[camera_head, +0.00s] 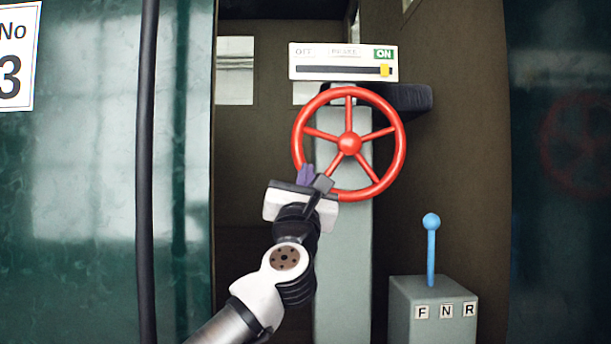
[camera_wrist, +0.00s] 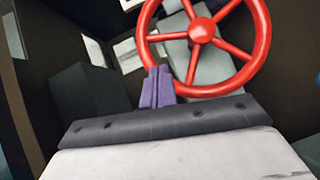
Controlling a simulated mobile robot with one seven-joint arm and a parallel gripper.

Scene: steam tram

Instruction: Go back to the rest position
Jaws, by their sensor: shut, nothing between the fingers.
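My gripper (camera_head: 305,174) is in front of the lower left of the red handwheel (camera_head: 349,142). Its purple fingers are together and empty. In the wrist view the gripper (camera_wrist: 158,72) shows its fingertips close to the lower left of the wheel's rim, and the same red wheel (camera_wrist: 202,31) fills the upper right. I cannot tell whether the fingers touch the rim. The wheel stands on a grey column (camera_head: 343,240), partly hidden by my arm.
Above the wheel a white panel (camera_head: 343,52) has a yellow slider (camera_head: 384,70) under ON. At lower right a blue lever (camera_head: 431,250) stands upright on a grey box (camera_head: 432,290) marked F, N, R. A black vertical pole (camera_head: 146,150) stands left of my arm.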

